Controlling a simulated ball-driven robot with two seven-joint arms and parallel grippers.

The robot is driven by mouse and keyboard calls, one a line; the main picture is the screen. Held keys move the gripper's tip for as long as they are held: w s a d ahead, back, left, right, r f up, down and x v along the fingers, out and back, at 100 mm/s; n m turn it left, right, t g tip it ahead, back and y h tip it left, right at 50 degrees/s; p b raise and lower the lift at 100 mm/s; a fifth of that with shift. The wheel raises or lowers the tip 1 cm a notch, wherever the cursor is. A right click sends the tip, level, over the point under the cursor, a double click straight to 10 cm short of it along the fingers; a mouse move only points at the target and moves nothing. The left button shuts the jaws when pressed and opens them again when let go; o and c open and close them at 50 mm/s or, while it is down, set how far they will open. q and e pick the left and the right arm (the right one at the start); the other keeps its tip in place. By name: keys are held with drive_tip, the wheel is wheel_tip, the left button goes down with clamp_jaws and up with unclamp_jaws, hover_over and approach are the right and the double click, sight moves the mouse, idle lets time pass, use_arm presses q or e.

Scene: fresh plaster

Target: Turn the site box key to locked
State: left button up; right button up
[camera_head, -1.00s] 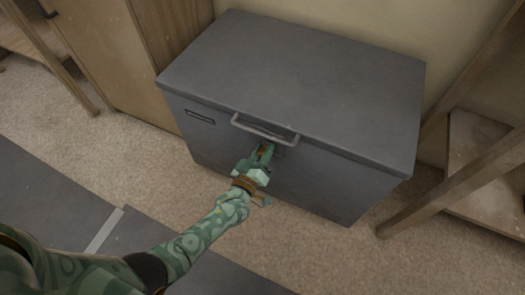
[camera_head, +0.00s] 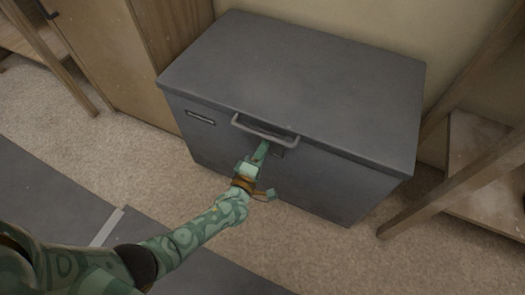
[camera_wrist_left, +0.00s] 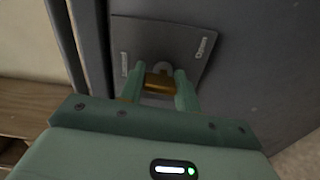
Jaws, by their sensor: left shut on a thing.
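The site box (camera_head: 290,80) is a grey chest with a closed lid and a bar handle (camera_head: 265,131) on its front. My left gripper (camera_head: 261,152) is at the front face just below the handle. In the left wrist view its fingers (camera_wrist_left: 160,84) are shut on a brass-coloured key (camera_wrist_left: 160,81), which sits at a dark lock plate (camera_wrist_left: 150,42). The plate has a pale label on each side; the right one appears to read "Open", and the left one is too small to read. The key's tip is hidden. My right gripper is out of view.
A wooden cabinet (camera_head: 150,60) stands to the left of the box. A wooden frame with slanted legs (camera_head: 455,185) stands close on the right. Bare carpet (camera_head: 325,255) lies in front of the box.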

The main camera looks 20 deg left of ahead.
use_arm(q)
drive_tip(key=shift+s+a+f+n, duration=0.1)
drive_tip(key=shift+f+n, duration=0.1)
drive_tip(key=shift+n, duration=0.3)
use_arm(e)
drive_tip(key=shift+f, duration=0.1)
use_arm(q)
drive_tip(key=o, duration=1)
drive_tip(key=shift+r, duration=0.1)
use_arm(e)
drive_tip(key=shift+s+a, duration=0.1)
use_arm(q)
drive_tip(key=s+p, duration=0.1)
drive_tip(key=s, duration=0.4)
drive_tip(key=s+p, duration=0.2)
drive_tip(key=s, duration=0.4)
drive_tip(key=s+p, duration=0.2)
drive_tip(key=s, duration=0.3)
drive_tip(key=shift+s+a, duration=0.15)
drive_tip(key=shift+a, duration=0.1)
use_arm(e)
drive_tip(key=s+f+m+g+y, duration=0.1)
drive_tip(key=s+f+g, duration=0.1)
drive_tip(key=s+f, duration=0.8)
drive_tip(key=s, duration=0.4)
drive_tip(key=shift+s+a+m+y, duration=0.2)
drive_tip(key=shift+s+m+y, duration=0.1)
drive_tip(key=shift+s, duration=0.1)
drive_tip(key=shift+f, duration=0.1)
